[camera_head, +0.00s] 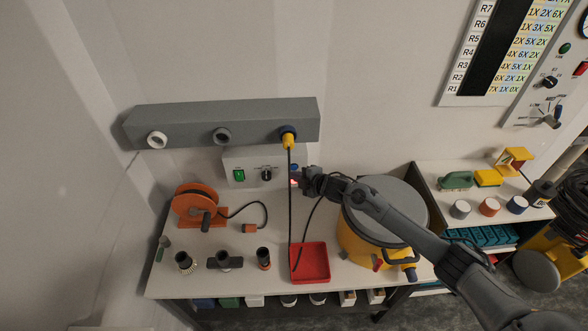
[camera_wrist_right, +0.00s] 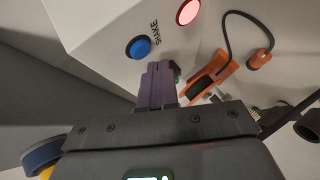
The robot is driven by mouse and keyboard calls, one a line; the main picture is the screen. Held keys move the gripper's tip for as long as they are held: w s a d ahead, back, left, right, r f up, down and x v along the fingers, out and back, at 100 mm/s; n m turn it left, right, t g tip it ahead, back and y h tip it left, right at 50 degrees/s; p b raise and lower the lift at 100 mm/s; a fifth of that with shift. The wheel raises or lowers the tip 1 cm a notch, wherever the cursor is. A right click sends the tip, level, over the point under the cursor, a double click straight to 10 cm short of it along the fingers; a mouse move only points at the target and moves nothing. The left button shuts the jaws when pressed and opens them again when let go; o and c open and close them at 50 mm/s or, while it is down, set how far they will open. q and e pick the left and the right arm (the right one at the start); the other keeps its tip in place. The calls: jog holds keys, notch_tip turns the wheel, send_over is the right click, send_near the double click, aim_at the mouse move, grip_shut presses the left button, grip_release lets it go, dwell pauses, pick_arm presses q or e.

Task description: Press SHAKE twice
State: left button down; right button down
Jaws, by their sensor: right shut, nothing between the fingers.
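The blue SHAKE button (camera_wrist_right: 138,47) is on the face of a white control box (camera_wrist_right: 95,35), with the word SHAKE printed beside it. In the head view the blue button (camera_head: 294,167) is at the right end of the box (camera_head: 231,160), close to my right gripper (camera_head: 300,181). In the wrist view the purple fingers of my right gripper (camera_wrist_right: 156,78) are shut and empty. Their tips point at the box face, just below the blue button in the picture and apart from it. My left gripper is not in view.
A lit red button (camera_wrist_right: 187,12) is near SHAKE. The box also carries a green switch (camera_head: 239,175) and a black knob (camera_head: 266,175). A cable hangs from the yellow plug (camera_head: 288,141) near my gripper. A red tray (camera_head: 322,263) and a yellow drum (camera_head: 352,240) stand nearby.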

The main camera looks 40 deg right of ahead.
jog(key=shift+w+d, duration=0.25)
jog(key=shift+w, duration=0.15)
jog(key=shift+b, duration=0.35)
dwell(0.3)
jog(key=shift+w+d, duration=0.25)
jog(key=shift+w, duration=0.05)
jog(key=shift+s, duration=0.1)
dwell(0.5)
jog(key=shift+s+a+p, duration=0.5)
jog(key=shift+s+p, duration=0.1)
jog(key=shift+p, duration=0.05)
